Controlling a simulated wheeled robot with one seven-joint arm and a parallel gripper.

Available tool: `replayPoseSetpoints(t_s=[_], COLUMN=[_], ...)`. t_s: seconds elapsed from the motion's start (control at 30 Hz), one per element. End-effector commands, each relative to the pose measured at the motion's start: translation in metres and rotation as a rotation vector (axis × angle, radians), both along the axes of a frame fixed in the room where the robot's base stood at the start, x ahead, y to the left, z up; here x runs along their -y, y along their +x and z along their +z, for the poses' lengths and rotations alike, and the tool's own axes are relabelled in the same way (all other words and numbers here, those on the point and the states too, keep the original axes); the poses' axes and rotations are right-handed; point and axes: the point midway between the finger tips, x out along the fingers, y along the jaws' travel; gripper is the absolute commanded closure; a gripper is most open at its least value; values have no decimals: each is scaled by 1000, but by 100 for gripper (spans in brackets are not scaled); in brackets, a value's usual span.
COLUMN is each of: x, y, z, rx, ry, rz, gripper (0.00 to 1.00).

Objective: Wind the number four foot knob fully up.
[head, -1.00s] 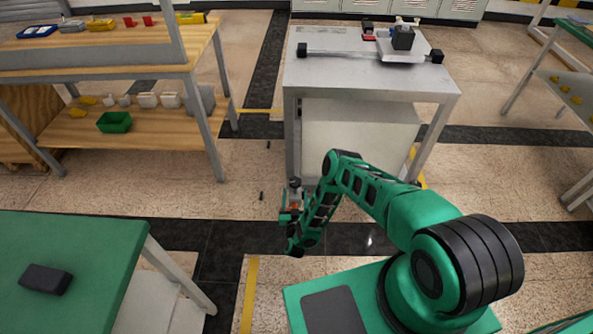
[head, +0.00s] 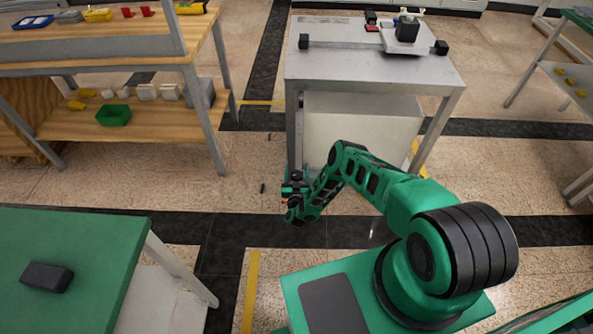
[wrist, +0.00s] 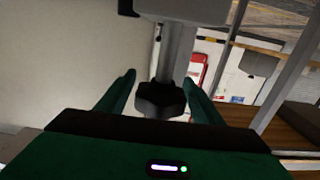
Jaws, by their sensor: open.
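A dark foot knob (wrist: 160,99) shows in the wrist view on a grey stem under a grey leg. No number can be read on it. My gripper (wrist: 159,78) is open, with one green finger to each side of the knob and a gap on both sides. Whether the knob is fully between the fingers in depth I cannot tell. In the head view my gripper (head: 288,192) is low beside the front left leg (head: 293,135) of the grey metal table (head: 370,75).
A gantry beam (head: 370,46) lies on the grey table. A wooden workbench (head: 130,50) stands at the left, and a green table (head: 70,265) with a black block (head: 47,277) at the front left. Floor between them is mostly clear, with small dark bits.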

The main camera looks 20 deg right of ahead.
Motion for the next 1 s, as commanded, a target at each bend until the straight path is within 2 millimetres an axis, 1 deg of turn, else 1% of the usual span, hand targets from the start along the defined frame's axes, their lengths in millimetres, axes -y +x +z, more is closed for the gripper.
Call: replayPoseSetpoints(t_s=[0.13, 0.37, 0.4, 0.47, 0.5, 0.53, 0.77, 1.0], x=[2, 2, 2, 2, 2, 2, 1, -2], y=[5, 5, 5, 5, 5, 5, 5, 6], z=[0, 0, 0, 0, 0, 0, 0, 1], rx=[0, 0, 0, 0, 0, 0, 0, 1], ry=[0, 0, 0, 0, 0, 0, 0, -3], rz=[0, 0, 0, 0, 0, 0, 10, 96], gripper=[39, 39, 49, 63, 73, 80, 80, 80])
